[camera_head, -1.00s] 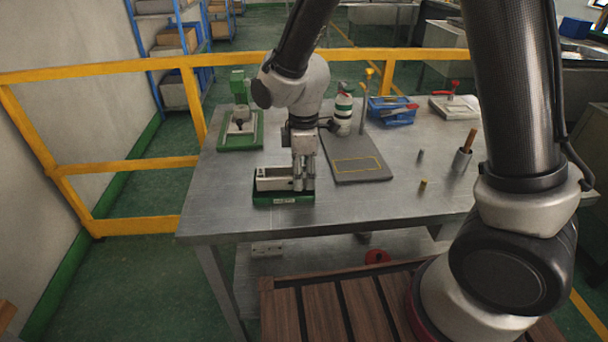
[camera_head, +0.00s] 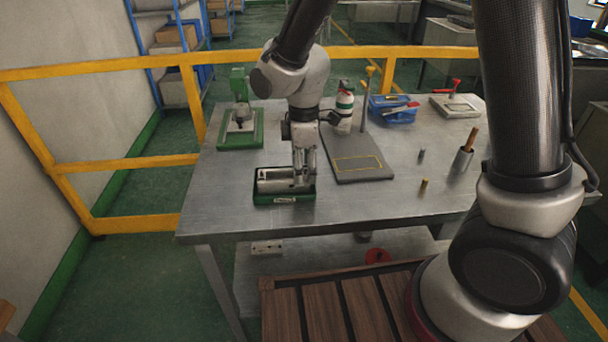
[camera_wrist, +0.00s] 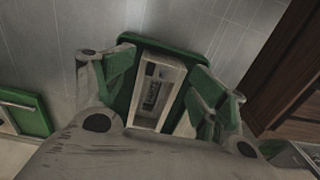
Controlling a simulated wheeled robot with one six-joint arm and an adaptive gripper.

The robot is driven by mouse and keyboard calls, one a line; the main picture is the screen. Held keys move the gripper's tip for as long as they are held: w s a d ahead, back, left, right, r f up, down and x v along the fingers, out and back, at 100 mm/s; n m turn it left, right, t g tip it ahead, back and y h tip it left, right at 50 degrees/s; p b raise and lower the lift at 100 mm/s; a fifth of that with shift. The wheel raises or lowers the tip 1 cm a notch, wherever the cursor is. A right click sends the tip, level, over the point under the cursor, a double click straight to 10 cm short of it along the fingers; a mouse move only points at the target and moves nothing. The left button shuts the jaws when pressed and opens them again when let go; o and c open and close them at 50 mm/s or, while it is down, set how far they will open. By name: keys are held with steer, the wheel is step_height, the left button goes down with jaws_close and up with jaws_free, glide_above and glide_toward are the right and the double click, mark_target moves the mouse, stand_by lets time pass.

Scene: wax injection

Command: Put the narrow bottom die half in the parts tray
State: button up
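The parts tray (camera_head: 284,199) is a shallow green tray with a white label, near the front left of the metal table. A light grey, narrow block, which looks like the die half (camera_head: 272,185), lies inside it; one end is partly covered by my gripper. In the wrist view, the die half (camera_wrist: 158,88) shows a recessed face with dark detail and sits within the green tray rim (camera_wrist: 193,60). My gripper (camera_head: 304,180) is low over the tray's right part. In the wrist view, its fingers (camera_wrist: 162,72) stand apart on both sides of the die half, with visible gaps.
A grey board with a yellow outline (camera_head: 357,163) lies right of the tray. A green-framed fixture (camera_head: 240,138) stands behind. A bottle (camera_head: 344,108), blue bin (camera_head: 393,108), small pegs and a cup with a handle (camera_head: 462,158) occupy the rest. The front left of the table is clear.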

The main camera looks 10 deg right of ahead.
step_height(320, 180, up, 10)
steer(key=s+d+r+m+t, duration=0.15)
steer(key=d+r+m, duration=0.4)
steer(key=d, duration=0.55)
steer(key=s+d+r+m+t, duration=0.1)
steer(key=s+d+r+m, duration=0.1)
steer(key=s+d+m, duration=0.4)
steer(key=s+d+r+m+t, duration=0.1)
steer(key=s+d+r+m, duration=0.2)
steer(key=s+d+m, duration=0.2)
steer(key=s+d, duration=0.3)
steer(key=d, duration=0.3)
steer(key=shift+s+r+m+t, duration=0.3)
steer(key=shift+s+m+t, duration=0.05)
steer(key=shift+s, duration=0.05)
